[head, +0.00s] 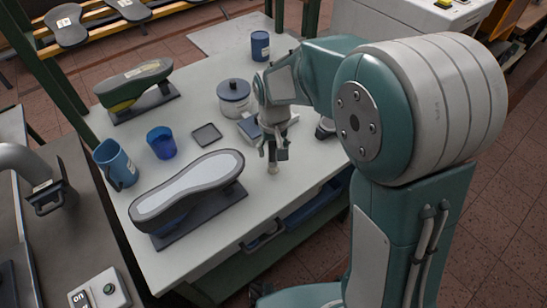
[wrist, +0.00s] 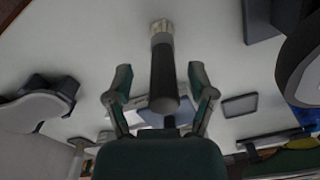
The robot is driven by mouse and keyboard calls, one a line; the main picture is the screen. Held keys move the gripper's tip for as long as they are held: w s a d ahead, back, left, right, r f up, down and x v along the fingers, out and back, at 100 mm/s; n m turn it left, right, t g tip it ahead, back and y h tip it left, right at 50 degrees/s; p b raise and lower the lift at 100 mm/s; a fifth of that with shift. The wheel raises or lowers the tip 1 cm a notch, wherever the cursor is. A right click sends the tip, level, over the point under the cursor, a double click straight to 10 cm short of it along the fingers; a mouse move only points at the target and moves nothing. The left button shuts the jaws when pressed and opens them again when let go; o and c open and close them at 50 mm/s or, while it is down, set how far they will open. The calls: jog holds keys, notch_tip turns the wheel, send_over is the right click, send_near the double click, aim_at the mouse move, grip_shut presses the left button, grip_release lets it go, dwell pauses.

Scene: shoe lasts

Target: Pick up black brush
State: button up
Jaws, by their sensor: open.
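The black brush (wrist: 163,75) has a dark round handle and a pale bristle end. In the wrist view it lies between the two fingers of my gripper (wrist: 158,82), with a gap on each side. In the head view my gripper (head: 273,150) points down over the table near its front right edge. The brush's pale end (head: 272,169) shows just below the fingers, at the table top. The brush looks roughly upright, but its handle is mostly hidden by my gripper in the head view. My gripper is open and holds nothing.
On the white table (head: 215,140) are a large shoe last (head: 188,187) on a dark base, a green last (head: 135,84), a blue cup (head: 161,142), a blue mug (head: 115,162), a lidded jar (head: 234,98) and a small dark tray (head: 206,134). A blue-grey object sits behind my gripper.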

aim_at(272, 143)
jog(key=shift+a+f, duration=0.2)
jog(key=shift+a, duration=0.05)
grip_shut()
jog(key=shift+d, duration=0.1)
jog(key=shift+r, duration=0.6)
notch_tip(272, 143, up, 2)
jog(key=shift+s+r, duration=0.15)
jog(key=shift+r, duration=0.1)
jog(key=s+r, duration=0.9)
jog(key=s, duration=0.4)
jog(key=shift+s+d+r, duration=0.15)
jog(key=shift+s+d, duration=0.25)
jog(key=shift+d, duration=0.05)
